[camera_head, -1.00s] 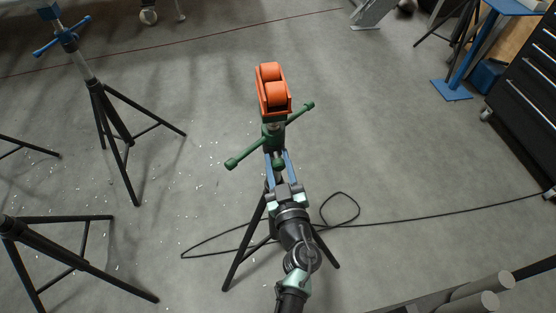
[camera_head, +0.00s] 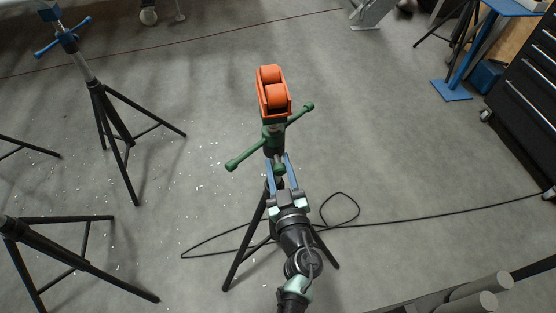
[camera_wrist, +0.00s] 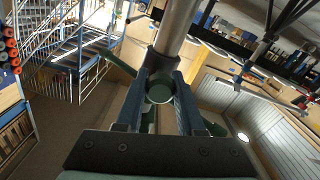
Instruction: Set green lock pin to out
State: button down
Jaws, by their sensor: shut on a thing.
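The green lock pin (camera_head: 279,168) is a small round knob on the near side of the green collar of a roller stand. In the wrist view the pin's round end (camera_wrist: 158,91) faces me, just below the grey post. My gripper (camera_head: 279,160) has its two blue fingers on either side of the pin and is shut on it. The fingers also show in the wrist view (camera_wrist: 160,80), close around the pin. The pin's shaft is mostly hidden.
The stand carries an orange roller head (camera_head: 273,92) and a long green T-handle (camera_head: 236,161) crossing its collar. A black cable (camera_head: 410,221) lies on the floor around the stand. A blue-handled stand (camera_head: 112,120) is at left and a drawer cabinet (camera_head: 525,85) at right.

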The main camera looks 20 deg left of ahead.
jog(key=shift+s+d+r+p, duration=0.15)
jog(key=shift+s+d+p, duration=0.2)
jog(key=shift+s, duration=0.25)
jog(key=shift+s+d, duration=0.15)
jog(key=shift+s, duration=0.05)
jog(key=shift+f, duration=0.3)
jog(key=c, duration=0.5)
grip_release()
jog(key=shift+r, duration=0.1)
jog(key=shift+s+d, duration=0.1)
jog(key=p+v, duration=0.2)
jog(key=v, duration=1)
jog(key=shift+s+d, duration=0.2)
jog(key=shift+s, duration=0.1)
